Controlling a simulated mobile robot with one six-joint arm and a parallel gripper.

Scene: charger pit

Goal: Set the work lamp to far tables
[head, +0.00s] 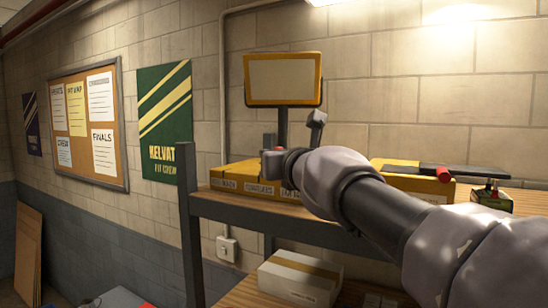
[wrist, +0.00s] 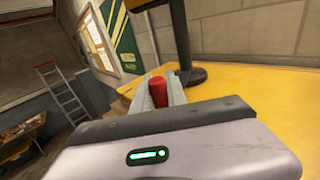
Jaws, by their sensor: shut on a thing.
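The work lamp (head: 283,80) stands on the shelf against the wall, a yellow-framed panel on a dark post. Its panel face looks dull. A yellow base box (head: 232,177) below it carries labels along its front, too small to read surely. My gripper (head: 273,162) reaches over this box from the right. In the wrist view my gripper (wrist: 158,96) is shut on a red knob (wrist: 157,90), with a pale finger on each side. The lamp's round dark foot (wrist: 190,75) stands just beyond on the yellow top (wrist: 245,82). My arm hides the box's right end.
Right of my arm lie another yellow box (head: 400,182), a dark flat bar with a red handle (head: 443,175) and a small green-and-yellow unit (head: 491,198). A white carton (head: 300,278) sits on the lower shelf. A dark shelf post (head: 190,220) rises at left.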

